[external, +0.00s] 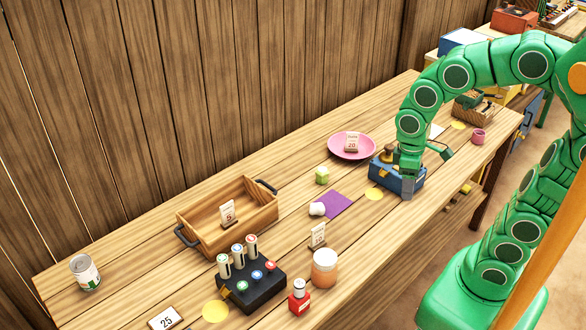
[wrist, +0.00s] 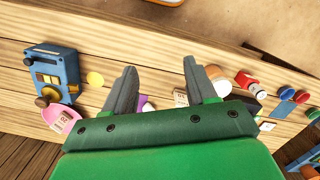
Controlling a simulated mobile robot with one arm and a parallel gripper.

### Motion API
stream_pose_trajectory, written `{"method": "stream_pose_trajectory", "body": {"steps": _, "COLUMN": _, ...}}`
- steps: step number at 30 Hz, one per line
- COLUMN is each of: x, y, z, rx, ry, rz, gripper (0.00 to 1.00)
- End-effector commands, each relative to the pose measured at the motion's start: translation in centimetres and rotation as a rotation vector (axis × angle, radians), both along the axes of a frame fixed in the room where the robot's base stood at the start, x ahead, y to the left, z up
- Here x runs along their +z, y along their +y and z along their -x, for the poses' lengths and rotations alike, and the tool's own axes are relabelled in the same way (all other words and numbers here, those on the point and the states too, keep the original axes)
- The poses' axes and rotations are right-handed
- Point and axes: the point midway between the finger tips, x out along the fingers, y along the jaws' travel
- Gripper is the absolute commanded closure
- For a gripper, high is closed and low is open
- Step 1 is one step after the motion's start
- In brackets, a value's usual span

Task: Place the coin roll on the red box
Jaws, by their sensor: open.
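My gripper (external: 425,160) is open above the table, close to a blue box with brass parts in the external view. In the wrist view its two dark fingers (wrist: 160,82) stand wide apart with nothing between them. A red box (external: 513,21) stands on a far surface at the back right. I cannot tell for sure which thing is the coin roll. Several pale cylinders with coloured tops (external: 238,256) stand in a black rack, and a small white rounded piece (external: 317,209) lies beside a purple square.
The blue box (external: 398,180) also shows in the wrist view (wrist: 52,75). A pink plate (external: 351,146), wooden tray (external: 200,235), orange jar (external: 324,268), red-based bottle (external: 299,298) and can (external: 85,272) stand on the table. A pink cup (external: 478,137) is near its right end.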

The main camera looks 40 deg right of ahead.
Motion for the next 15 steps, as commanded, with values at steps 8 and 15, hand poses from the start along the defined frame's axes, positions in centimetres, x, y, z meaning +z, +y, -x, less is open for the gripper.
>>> {"method": "stream_pose_trajectory", "body": {"steps": 8, "x": 0.1, "y": -5.6, "z": 6.5, "rx": -0.269, "ry": 0.025, "rz": 0.019, "gripper": 0.43}}
{"method": "stream_pose_trajectory", "body": {"steps": 15, "x": -0.2, "y": -7.4, "z": 10.0, "rx": -0.401, "ry": 0.040, "rz": 0.029, "gripper": 0.43}}
